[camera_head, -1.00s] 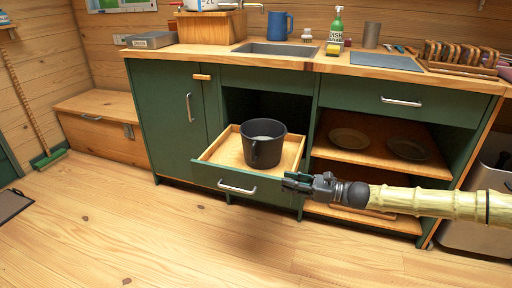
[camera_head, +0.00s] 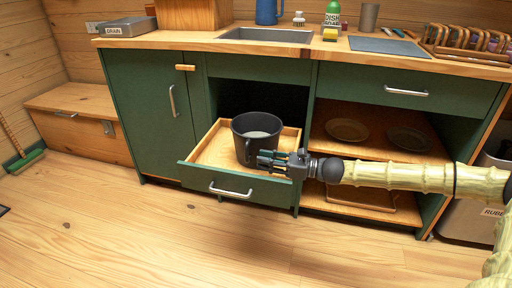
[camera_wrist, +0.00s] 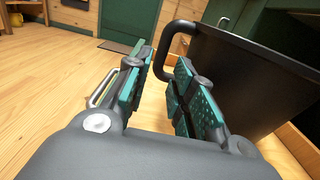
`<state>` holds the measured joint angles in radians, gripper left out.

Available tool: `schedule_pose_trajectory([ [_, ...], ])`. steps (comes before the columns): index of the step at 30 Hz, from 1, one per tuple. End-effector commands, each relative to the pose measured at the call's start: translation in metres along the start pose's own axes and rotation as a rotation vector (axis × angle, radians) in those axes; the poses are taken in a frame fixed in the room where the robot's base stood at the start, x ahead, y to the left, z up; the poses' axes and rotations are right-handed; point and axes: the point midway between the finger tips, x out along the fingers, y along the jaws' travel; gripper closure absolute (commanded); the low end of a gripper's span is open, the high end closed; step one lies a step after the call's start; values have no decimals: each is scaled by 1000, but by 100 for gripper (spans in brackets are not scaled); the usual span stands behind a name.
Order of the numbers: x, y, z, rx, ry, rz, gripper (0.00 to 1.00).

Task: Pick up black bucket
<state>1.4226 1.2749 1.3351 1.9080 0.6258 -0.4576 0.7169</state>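The black bucket (camera_head: 257,130) stands upright in the open drawer (camera_head: 208,157) of the green cabinet. My gripper (camera_head: 262,160) is in front of the bucket's lower right side in the head view, near its handle. In the wrist view the bucket (camera_wrist: 250,80) fills the right side, and its handle (camera_wrist: 168,48) curves out toward the space between the fingers. My gripper (camera_wrist: 160,85) is open there, with teal pads apart and nothing clearly between them. I cannot tell whether the right finger touches the bucket.
The drawer's front with its metal handle (camera_head: 231,191) is below my gripper. Shelves with plates (camera_head: 347,130) are to the right. The counter (camera_head: 350,58) above holds a sink, a soap bottle and a rack. The wooden floor (camera_head: 150,230) in front is clear.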

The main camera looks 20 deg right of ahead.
Motion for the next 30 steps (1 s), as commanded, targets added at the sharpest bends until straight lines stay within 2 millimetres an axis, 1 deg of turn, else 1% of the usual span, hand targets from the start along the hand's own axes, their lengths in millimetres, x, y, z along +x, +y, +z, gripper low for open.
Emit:
schedule_pose_trajectory([
  [1,6,0,-1,0,-1,1,76],
  [3,10,0,-1,0,-1,0,76],
  [8,15,0,0,1,0,-2,76],
  [11,21,0,-1,1,-1,-2,76],
  [21,61,-1,-2,2,-1,-4,76],
  [24,65,-1,0,2,-1,-4,76],
  [29,65,-1,0,1,-1,-4,76],
  [30,65,-1,0,1,-1,-4,79],
])
